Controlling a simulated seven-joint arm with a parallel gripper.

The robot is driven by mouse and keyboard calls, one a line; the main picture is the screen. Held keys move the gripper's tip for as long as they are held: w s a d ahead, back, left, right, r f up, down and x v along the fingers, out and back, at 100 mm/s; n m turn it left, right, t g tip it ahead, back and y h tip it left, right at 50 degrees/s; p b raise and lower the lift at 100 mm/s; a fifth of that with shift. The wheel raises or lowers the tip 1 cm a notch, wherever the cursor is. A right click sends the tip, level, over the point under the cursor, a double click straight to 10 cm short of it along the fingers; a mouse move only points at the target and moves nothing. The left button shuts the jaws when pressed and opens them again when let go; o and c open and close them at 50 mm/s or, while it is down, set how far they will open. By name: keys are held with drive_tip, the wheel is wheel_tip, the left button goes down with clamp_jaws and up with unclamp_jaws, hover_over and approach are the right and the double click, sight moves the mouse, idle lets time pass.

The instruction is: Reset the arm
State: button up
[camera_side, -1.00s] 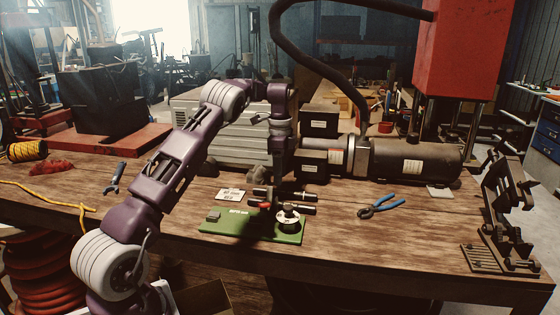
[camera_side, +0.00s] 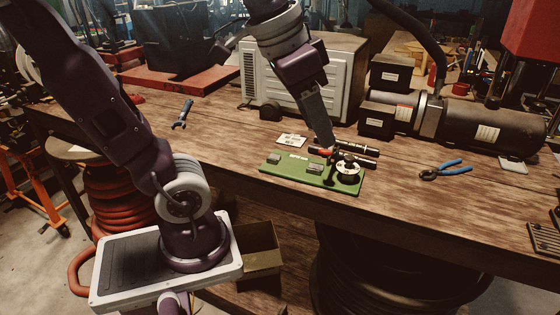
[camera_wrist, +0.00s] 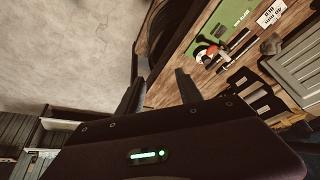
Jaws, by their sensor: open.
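My gripper (camera_side: 328,147) hangs down from the upper part of the side view. Its fingertips overlap the back edge of the green board in the picture; I cannot tell the height from this view. In the wrist view my gripper (camera_wrist: 160,80) shows two dark fingers spread apart with nothing between them. In the wrist view the board (camera_wrist: 208,25) lies beyond the fingers, at upper right.
Blue-handled pliers (camera_side: 447,169) lie right of the board. A white label card (camera_side: 291,140) lies behind it. A grey ribbed box (camera_side: 290,80) and a large dark cylinder (camera_side: 490,125) stand at the back. The bench front left of the board is clear.

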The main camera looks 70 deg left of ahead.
drive_tip(key=s+d+f+n, duration=0.1)
drive_tip(key=s+d+f, duration=0.1)
drive_tip(key=s+f, duration=0.3)
drive_tip(key=shift+s+f+t, duration=0.15)
drive_tip(key=shift+s+t, duration=0.25)
drive_tip(key=shift+s, duration=0.6)
drive_tip(key=shift+d, duration=0.1)
